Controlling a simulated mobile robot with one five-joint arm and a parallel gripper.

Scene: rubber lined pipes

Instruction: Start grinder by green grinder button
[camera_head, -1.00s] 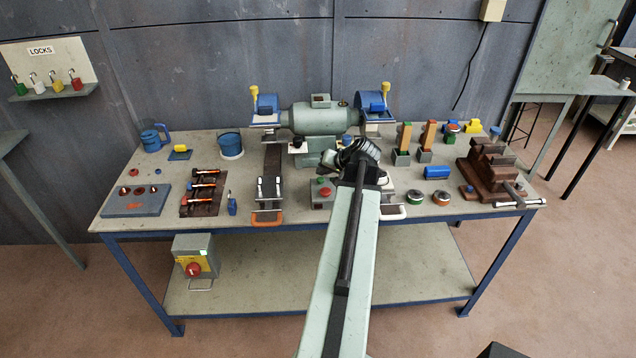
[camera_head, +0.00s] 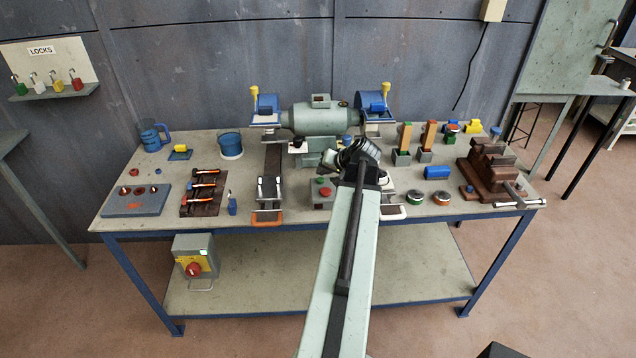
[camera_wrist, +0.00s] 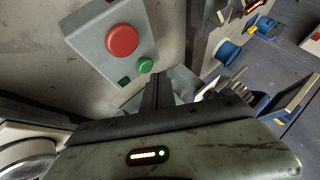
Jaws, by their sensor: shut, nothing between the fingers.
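The green button (camera_wrist: 146,65) sits on a grey control box (camera_wrist: 92,40), next to a larger red button (camera_wrist: 122,40). In the head view the box (camera_head: 318,203) stands at the front of the bench, with its green button (camera_head: 320,180) behind the red one (camera_head: 325,191). My gripper (camera_wrist: 157,84) is shut and empty. In the wrist view its tips appear just beside the green button; contact cannot be told. The green-grey bench grinder (camera_head: 320,119), with blue wheel guards, stands behind. My arm hides part of the bench right of the box.
A brown vise (camera_head: 487,172) stands at the right. A tool rack (camera_head: 203,190) and a blue cup (camera_head: 230,144) are on the left. A grey switch box (camera_head: 193,255) is on the lower shelf.

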